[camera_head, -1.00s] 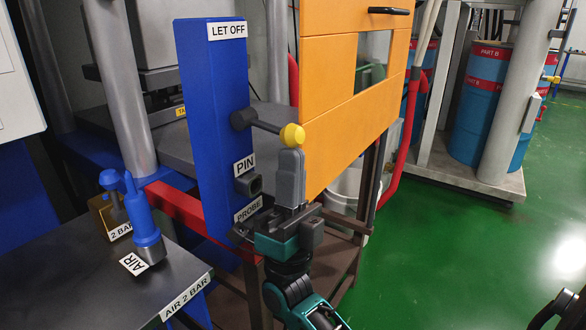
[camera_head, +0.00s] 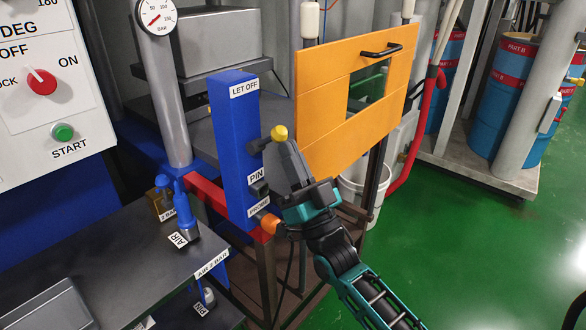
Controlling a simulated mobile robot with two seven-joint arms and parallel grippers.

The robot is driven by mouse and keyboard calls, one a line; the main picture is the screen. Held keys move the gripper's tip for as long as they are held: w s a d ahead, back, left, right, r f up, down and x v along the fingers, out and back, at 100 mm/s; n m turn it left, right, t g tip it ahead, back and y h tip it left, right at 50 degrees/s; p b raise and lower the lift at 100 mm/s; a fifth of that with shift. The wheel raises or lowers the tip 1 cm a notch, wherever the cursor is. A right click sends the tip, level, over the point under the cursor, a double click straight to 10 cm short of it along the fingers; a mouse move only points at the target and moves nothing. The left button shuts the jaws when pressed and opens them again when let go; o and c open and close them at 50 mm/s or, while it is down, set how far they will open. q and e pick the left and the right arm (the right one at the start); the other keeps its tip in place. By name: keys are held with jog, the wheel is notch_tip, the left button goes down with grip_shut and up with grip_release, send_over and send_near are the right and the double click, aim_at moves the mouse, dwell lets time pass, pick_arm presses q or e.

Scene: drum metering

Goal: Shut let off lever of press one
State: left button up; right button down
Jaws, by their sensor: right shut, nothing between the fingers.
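The let off lever sticks out from the upper part of the blue post (camera_head: 238,170) labelled LET OFF. It has a dark hub (camera_head: 256,146) and a yellow knob (camera_head: 279,132), and in the picture it points right and slightly up. My right gripper (camera_head: 286,146) is shut and empty, its grey fingers pointing up, with the tips just below and right of the yellow knob. I cannot tell whether the tips touch it. My left gripper is out of view.
An orange guard panel (camera_head: 320,130) with a black handle stands right of the post. PIN and PROBE sockets and an orange plug (camera_head: 269,222) sit below the lever. A dark bench (camera_head: 120,270) is at left.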

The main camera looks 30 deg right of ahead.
aim_at(279, 131)
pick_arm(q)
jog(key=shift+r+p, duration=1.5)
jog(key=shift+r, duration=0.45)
pick_arm(e)
jog(key=shift+h, duration=0.3)
jog(key=shift+w+a+r, duration=0.15)
jog(key=shift+w+r, duration=0.3)
jog(key=shift+r, duration=0.4)
jog(key=shift+w+a+r, duration=0.2)
jog(key=shift+w+r, duration=0.25)
jog(key=shift+r, duration=0.35)
jog(key=shift+w+a+r, duration=0.15)
jog(key=shift+w+r, duration=0.3)
jog(key=shift+r, duration=0.4)
